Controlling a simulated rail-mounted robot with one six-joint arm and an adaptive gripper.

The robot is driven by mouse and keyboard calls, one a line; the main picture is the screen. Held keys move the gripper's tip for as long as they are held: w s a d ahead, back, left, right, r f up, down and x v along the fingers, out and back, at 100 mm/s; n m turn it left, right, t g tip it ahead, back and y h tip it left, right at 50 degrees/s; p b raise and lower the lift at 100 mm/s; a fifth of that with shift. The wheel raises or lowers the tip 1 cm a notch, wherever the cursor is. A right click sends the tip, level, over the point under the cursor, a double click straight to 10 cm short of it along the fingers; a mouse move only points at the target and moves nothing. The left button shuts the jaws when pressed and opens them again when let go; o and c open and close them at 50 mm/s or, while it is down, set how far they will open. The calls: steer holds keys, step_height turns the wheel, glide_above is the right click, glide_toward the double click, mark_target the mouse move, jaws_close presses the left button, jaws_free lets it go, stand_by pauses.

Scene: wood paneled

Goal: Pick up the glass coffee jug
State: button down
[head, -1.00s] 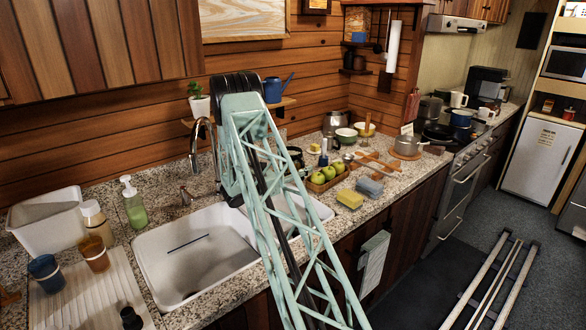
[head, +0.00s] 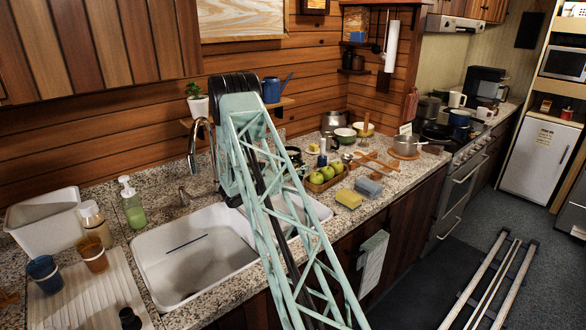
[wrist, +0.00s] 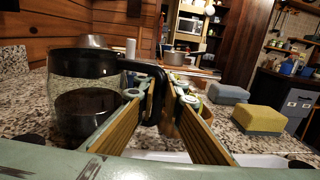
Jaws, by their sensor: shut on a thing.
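The glass coffee jug (wrist: 85,105) stands at the left in the wrist view. It has a clear round body with dark contents low down, a black lid and band, and a black handle (wrist: 157,88) on its right side. My gripper (wrist: 162,96) is shut on this handle, with one wood-toned finger on each side. The jug's base looks close to the speckled counter, but I cannot tell whether it touches. In the head view my pale green lattice arm hides the gripper and most of that spot.
A yellow and grey sponge (wrist: 245,120) and a grey-blue sponge (wrist: 228,93) lie to the right on the counter. The white sink (head: 190,260) is in front. A basket of green apples (head: 325,180) and wooden utensils (head: 375,160) sit beyond my arm.

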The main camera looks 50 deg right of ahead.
steer(key=shift+r, duration=0.15)
step_height(320, 180, up, 18)
steer(key=p, duration=0.1)
steer(key=shift+p, duration=0.4)
stand_by(0.5)
steer(key=shift+d, duration=0.15)
stand_by(0.9)
